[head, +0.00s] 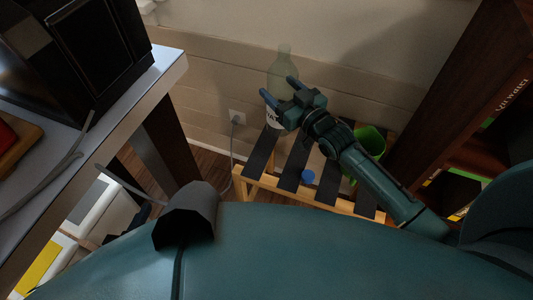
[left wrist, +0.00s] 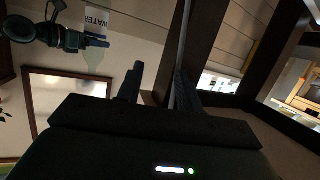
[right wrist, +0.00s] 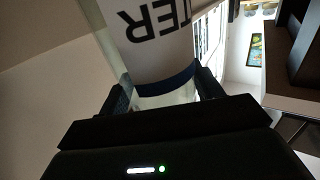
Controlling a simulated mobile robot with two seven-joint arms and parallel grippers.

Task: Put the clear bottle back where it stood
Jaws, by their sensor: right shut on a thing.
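The clear bottle (head: 283,66), greenish with a white label, is upright at the wall end of the slatted stand (head: 265,150) in the head view. My right gripper (head: 281,92) is shut on it. In the right wrist view the bottle (right wrist: 160,55) is between the two fingers, its label reading "TER". The bottle's base is partly hidden, so I cannot tell whether it touches the slats. My left gripper (left wrist: 157,85) is open and empty in its wrist view, away from the bottle (left wrist: 95,55), with its fingers apart.
A green cup (head: 371,141) and a blue round item (head: 308,177) are on or by the stand, right of the bottle. A wall socket (head: 237,117) with a cord is left of it. A grey-topped table (head: 150,85) stands left, a dark bookshelf (head: 440,100) right.

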